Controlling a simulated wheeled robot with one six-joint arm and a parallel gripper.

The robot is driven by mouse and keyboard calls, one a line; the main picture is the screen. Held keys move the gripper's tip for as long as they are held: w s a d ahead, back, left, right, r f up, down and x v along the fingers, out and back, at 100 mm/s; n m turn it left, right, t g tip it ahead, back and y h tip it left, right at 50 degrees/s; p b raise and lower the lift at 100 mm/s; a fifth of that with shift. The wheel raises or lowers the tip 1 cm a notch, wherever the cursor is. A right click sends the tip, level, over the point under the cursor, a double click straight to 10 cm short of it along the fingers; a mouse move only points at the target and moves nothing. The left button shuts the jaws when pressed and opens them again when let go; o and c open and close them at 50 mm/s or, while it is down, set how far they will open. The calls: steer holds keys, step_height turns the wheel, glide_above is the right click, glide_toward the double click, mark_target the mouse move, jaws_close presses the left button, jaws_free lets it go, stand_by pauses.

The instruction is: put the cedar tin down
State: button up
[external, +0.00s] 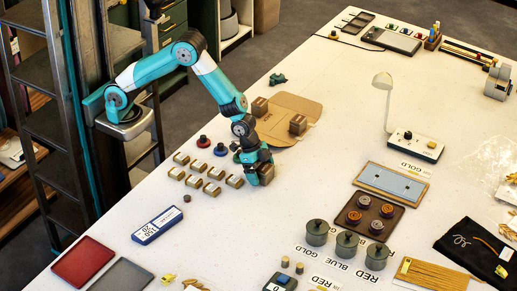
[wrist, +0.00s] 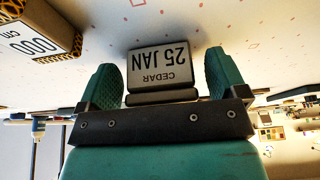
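The cedar tin (wrist: 160,68) sits between the fingers of my gripper (wrist: 166,80) in the wrist view, its pale label reading CEDAR 25 JAN upside down. The left finger is close against the tin's side; a narrow gap shows between the tin and the right finger. In the external view my gripper (external: 264,174) points down, low at the table (external: 330,95), right of the rows of small tins. The tin is mostly hidden by the gripper there, and its contact with the table cannot be made out.
Several small tan tins (external: 194,181) stand in rows just left of my gripper. Knobs in red (external: 203,141) and blue (external: 220,150) stand behind them. A brown cardboard piece (external: 290,106) with boxes lies behind my gripper.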

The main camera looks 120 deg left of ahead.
steer(key=shift+r, duration=0.5)
steer(key=b+v, duration=0.2)
steer(key=v, duration=0.9)
steer(key=s+a+r+n+g+y, duration=0.1)
steer(key=s+r+n, duration=0.1)
steer(key=s, duration=0.8)
steer(key=s+a+r+n+g+y, duration=0.1)
steer(key=s+r, duration=0.3)
steer(key=s, duration=0.6)
steer(key=s+a+r+n+g+y, duration=0.2)
steer(key=s+r+n, duration=0.1)
steer(key=s, duration=0.7)
steer(key=shift+s+a+r+n+g, duration=0.2)
steer(key=shift+a+n+g, duration=0.1)
steer(key=shift+n, duration=0.3)
steer(key=shift+c, duration=0.5)
